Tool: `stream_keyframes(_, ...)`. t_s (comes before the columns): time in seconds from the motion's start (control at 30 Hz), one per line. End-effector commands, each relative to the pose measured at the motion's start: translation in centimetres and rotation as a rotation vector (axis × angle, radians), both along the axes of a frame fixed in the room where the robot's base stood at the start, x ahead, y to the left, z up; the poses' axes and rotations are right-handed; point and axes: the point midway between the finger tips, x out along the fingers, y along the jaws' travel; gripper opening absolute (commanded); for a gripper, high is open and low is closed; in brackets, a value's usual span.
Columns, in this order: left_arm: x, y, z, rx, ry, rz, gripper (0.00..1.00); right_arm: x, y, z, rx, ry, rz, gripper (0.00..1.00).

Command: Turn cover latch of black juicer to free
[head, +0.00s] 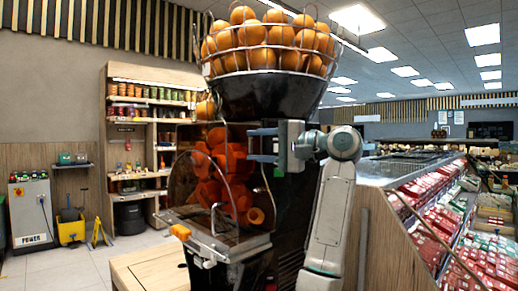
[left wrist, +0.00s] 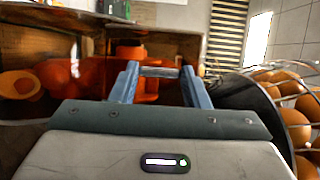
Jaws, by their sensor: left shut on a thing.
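The black juicer (head: 292,196) stands in the middle of the head view, with a clear front cover (head: 180,190) over its orange-red inner parts (head: 225,170). My left gripper (head: 250,145) is at the upper right of the cover, its blue fingers pointing left. In the left wrist view my left gripper (left wrist: 160,76) has its two fingers on either side of a small metallic bar, the cover latch (left wrist: 158,72), and is shut on it. The latch is hard to make out in the head view. The cover appears to be down over the front. My right gripper is not in view.
A wire basket of oranges (head: 265,40) sits on top of the juicer, just above my gripper; it also shows at right in the left wrist view (left wrist: 290,110). A refrigerated display case (head: 420,190) stands at right. Shelves (head: 150,140) stand behind at left, with open floor before them.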

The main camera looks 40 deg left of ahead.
Motion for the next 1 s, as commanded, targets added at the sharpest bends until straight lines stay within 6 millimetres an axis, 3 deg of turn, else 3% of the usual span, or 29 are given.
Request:
stream_keyframes(0.5, 0.01, -0.02, -0.04, -0.003, -0.021, 0.000, 0.19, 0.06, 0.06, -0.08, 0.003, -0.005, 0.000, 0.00)
stream_keyframes(0.53, 0.01, -0.02, -0.04, -0.003, -0.021, 0.000, 0.46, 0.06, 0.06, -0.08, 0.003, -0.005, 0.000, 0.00)
stream_keyframes(0.63, 0.01, -0.02, -0.04, -0.003, -0.021, 0.000, 0.64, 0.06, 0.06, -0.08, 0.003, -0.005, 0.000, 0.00)
stream_keyframes(1.0, 0.25, -0.63, -0.03, -0.003, -0.019, -0.003, 0.64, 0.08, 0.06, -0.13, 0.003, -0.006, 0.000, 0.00)
